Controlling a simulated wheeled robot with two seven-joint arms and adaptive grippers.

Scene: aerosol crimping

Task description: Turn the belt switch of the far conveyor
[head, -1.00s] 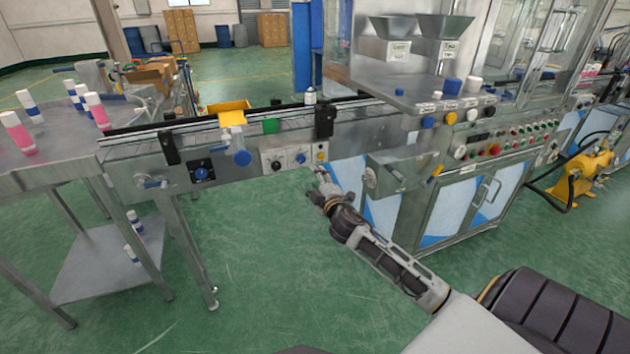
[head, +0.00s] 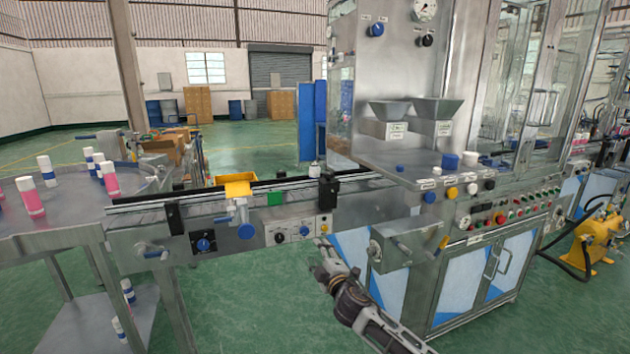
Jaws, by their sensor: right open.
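A steel conveyor (head: 120,220) runs from the round table at left to the machine. Its front has a black plate with a blue knob (head: 203,244) and a grey panel (head: 291,234) with two dials and a yellow button. I cannot tell which of these, if any, is the belt switch. Another conveyor section (head: 590,168) shows at the far right, behind the yellow pump; no switch can be made out there. My right gripper (head: 322,254) is open and empty, just below and right of the grey panel, apart from it. My left gripper is out of view.
The crimping machine (head: 470,270) with its row of buttons stands right of my right gripper. A yellow pump (head: 590,238) with a black hose stands on the floor at right. A round table (head: 90,208) holds several cans. Green floor is free below the conveyor.

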